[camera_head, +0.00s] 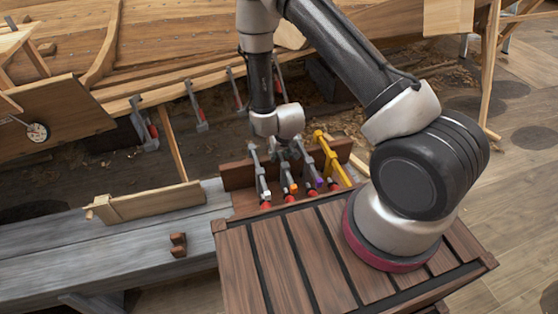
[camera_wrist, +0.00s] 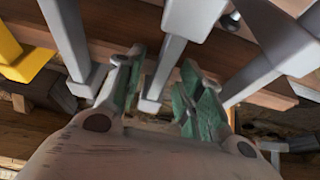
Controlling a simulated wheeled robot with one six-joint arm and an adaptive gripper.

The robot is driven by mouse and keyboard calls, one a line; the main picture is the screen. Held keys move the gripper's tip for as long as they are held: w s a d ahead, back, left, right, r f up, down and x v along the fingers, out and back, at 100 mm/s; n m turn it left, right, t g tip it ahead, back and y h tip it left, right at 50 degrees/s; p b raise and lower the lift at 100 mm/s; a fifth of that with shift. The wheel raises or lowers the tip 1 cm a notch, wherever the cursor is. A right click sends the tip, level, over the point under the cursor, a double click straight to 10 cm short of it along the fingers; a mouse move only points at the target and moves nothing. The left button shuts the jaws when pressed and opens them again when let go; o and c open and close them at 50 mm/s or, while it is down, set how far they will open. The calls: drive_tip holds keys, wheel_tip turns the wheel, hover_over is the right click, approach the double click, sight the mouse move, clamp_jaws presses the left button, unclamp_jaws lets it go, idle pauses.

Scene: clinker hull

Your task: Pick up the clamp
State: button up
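Several bar clamps stand in a row in a wooden rack (camera_head: 237,177) in the head view. One is yellow (camera_head: 333,158); the others are grey, with orange (camera_head: 289,187), purple (camera_head: 317,181) and white (camera_head: 265,192) parts low down. My gripper (camera_head: 290,150) is pointed down over the grey clamps. In the wrist view my gripper (camera_wrist: 162,72) is open, with green pads on both fingers. A grey clamp bar (camera_wrist: 163,72) shows between the fingers, with gaps on both sides. Grey clamps stand outside each finger, and the yellow clamp (camera_wrist: 22,58) is at far left. Which clamp is meant cannot be told.
The slatted wooden top (camera_head: 270,260) is in front of the rack. The neighbouring clamps are close to the fingers.

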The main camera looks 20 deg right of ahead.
drive_tip(key=shift+c, duration=0.3)
clamp_jaws()
drive_tip(key=shift+r, duration=0.1)
